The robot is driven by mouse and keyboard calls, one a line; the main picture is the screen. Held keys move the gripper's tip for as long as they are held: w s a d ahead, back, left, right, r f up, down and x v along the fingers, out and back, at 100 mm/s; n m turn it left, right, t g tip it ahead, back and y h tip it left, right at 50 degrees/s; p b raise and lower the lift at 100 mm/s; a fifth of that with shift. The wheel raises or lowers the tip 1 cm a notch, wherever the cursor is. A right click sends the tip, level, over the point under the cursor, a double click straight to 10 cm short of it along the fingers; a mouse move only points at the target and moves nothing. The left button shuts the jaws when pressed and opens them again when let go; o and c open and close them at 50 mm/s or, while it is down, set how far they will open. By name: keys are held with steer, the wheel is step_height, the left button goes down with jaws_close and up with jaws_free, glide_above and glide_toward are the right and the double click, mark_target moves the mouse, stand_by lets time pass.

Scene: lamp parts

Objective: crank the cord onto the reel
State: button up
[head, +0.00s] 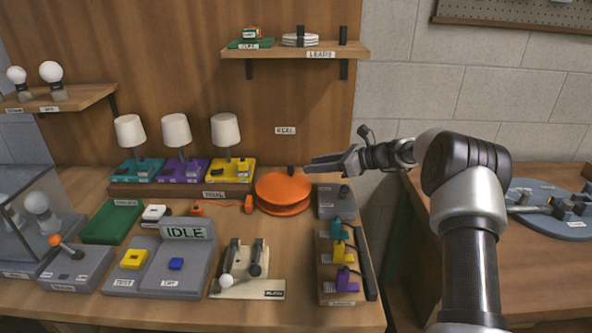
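The orange reel (283,188) lies flat near the back of the bench, with a dark upright knob (291,170) on its top. An orange cord (222,207) runs left from the reel across the bench, with an orange piece (248,204) beside the reel and another orange end piece (197,209) further left. My gripper (308,164) reaches in from the right, its fingertips pointing left just right of the knob. They look apart from the knob. The gap between the fingers is too small to make out.
A grey box (333,203) and a rack of coloured parts (340,258) stand right of the reel. An "IDLE" sign (187,231) stands on a grey two-pad station. A shelf (293,51) hangs above.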

mark_target(296, 177)
steer(key=x, duration=0.8)
steer(key=shift+b, duration=0.3)
steer(key=shift+c, duration=0.3)
jaws_close()
